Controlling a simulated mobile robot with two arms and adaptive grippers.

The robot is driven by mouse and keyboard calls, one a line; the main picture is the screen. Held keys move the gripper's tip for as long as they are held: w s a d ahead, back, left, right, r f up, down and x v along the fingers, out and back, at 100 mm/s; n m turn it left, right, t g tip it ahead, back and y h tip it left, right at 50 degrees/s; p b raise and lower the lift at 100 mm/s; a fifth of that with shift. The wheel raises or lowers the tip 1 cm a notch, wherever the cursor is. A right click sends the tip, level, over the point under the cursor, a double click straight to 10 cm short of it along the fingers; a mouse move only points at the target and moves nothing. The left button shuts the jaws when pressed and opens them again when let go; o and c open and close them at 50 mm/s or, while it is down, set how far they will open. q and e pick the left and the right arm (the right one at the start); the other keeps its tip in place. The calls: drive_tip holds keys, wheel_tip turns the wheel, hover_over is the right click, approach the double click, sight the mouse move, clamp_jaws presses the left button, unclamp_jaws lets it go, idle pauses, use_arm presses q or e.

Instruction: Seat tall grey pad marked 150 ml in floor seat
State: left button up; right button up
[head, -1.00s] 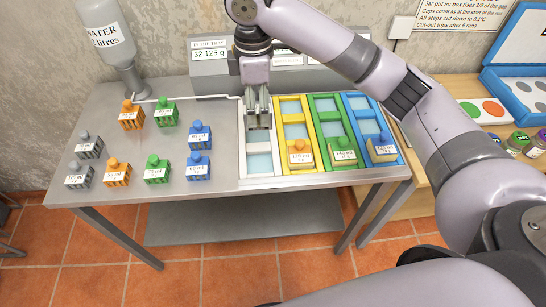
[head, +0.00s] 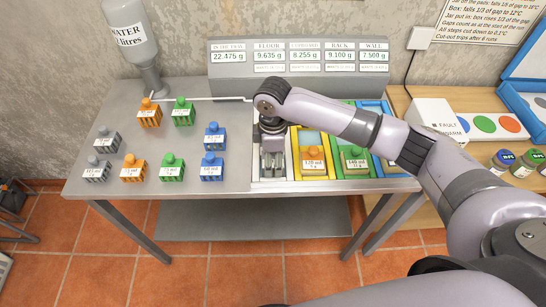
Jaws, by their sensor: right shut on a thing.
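My right gripper (head: 272,168) points down inside the white-framed floor seat (head: 289,163), the leftmost of the coloured seats. It is shut on a grey pad, which the fingers and wrist hide almost wholly. I cannot read its mark or tell whether it rests on the seat's bottom. Two smaller-looking grey pads with white labels, the back one (head: 107,141) and the front one (head: 96,170), stand at the left of the metal table. My left gripper is out of view.
Orange (head: 150,114), green (head: 182,112) and blue pads (head: 214,137) stand on the table's left. A readout panel (head: 300,60) stands behind. My right arm hides much of the blue seat.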

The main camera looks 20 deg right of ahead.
sight(273, 159)
drive_tip(key=shift+f, duration=0.25)
drive_tip(key=shift+s+f, duration=0.35)
drive_tip(key=shift+f, duration=0.15)
drive_tip(key=o, duration=1.1)
drive_tip(key=shift+w+f, duration=0.2)
drive_tip(key=shift+r, duration=0.1)
drive_tip(key=r+b, duration=0.1)
drive_tip(key=r, duration=0.6)
drive_tip(key=r+b, duration=0.1)
drive_tip(key=r, duration=0.5)
drive_tip(key=shift+w+r, duration=0.2)
drive_tip(key=shift+r, duration=0.15)
